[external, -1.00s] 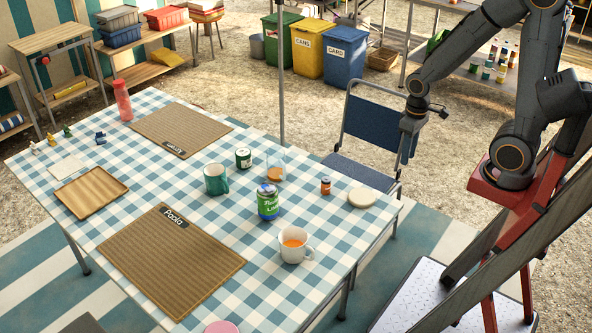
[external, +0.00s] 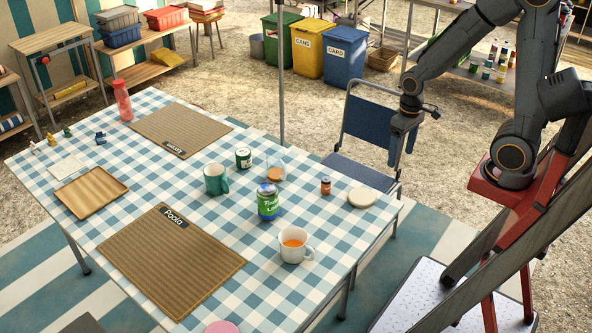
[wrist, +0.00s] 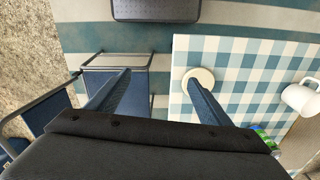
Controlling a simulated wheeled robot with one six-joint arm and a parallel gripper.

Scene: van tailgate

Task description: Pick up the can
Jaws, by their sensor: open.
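A green and blue labelled can (external: 267,203) stands upright on the checked table (external: 330,225), between the green mug and the white mug. In the wrist view a green part of it (wrist: 264,136) shows beside my gripper's body, the rest hidden. A smaller dark green tin with a pale label (external: 243,158) stands behind the green mug. My gripper (external: 401,156) is open and empty, in the air in front of the blue chair, to the right of the table and well apart from the can. Its two spread fingers show in the wrist view (wrist: 158,80).
Near the can stand a green mug (external: 216,179), a white mug with orange drink (external: 294,246), a clear glass (external: 275,168) and a small brown jar (external: 325,186). A round pale disc (external: 361,197) lies near the table's right edge. A blue folding chair (external: 370,125) stands beyond that edge.

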